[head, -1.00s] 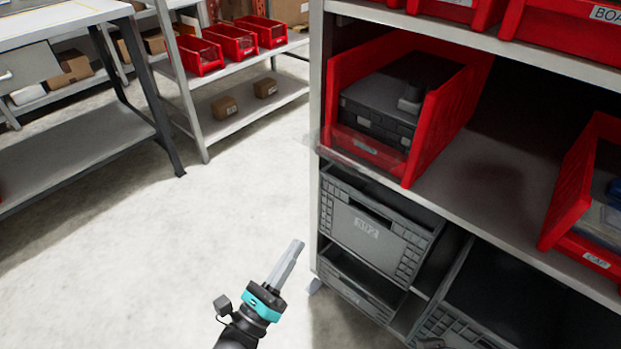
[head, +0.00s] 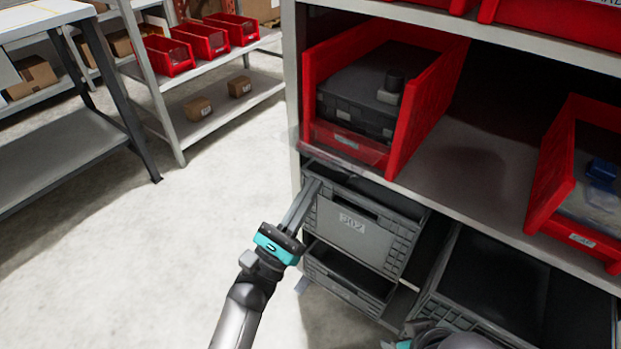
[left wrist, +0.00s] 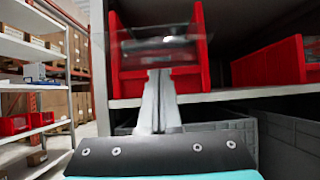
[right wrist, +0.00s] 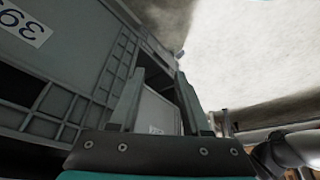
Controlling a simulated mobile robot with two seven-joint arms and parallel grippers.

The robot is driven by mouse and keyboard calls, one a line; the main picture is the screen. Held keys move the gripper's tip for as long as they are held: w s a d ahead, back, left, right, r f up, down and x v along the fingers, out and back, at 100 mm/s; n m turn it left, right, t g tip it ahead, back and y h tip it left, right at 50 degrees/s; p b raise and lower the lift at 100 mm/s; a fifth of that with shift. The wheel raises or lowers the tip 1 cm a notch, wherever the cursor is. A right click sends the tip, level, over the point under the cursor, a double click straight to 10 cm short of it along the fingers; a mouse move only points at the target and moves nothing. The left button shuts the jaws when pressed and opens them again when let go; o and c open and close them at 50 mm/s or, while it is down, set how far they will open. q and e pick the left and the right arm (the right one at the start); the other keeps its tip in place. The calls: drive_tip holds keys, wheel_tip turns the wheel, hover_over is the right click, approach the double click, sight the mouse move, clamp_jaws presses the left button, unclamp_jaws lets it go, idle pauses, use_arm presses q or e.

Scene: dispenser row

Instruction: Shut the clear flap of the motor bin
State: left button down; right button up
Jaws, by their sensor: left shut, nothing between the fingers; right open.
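The red bin (head: 432,105) on the upper left of the shelf holds a dark grey case; its label is too small to read. Its clear flap (head: 335,160) hangs open, sticking out from the bin's lower front. In the left wrist view the flap (left wrist: 165,40) shows as a blurred see-through sheet across the bin (left wrist: 135,87). My left gripper (head: 314,184) is shut and empty, pointing up just below the flap; I cannot tell whether it touches. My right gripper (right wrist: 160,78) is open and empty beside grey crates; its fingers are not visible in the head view.
A grey crate (head: 352,222) sits under the bin, with more crates below. Another red bin (head: 556,165) stands to the right on the same shelf. The shelf post (head: 290,100) is left of the bin. Open floor (head: 130,270) lies to the left.

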sight(333, 147)
use_arm(q)
drive_tip(key=shift+w+d+r, duration=0.1)
drive_tip(key=shift+r, duration=0.55)
drive_tip(key=shift+w+d+r, duration=0.1)
drive_tip(key=shift+r, duration=0.55)
use_arm(e)
drive_tip(key=shift+f, duration=0.55)
use_arm(q)
drive_tip(key=shift+a+p, duration=0.1)
drive_tip(key=shift+p, duration=0.2)
use_arm(e)
drive_tip(key=shift+w, duration=0.1)
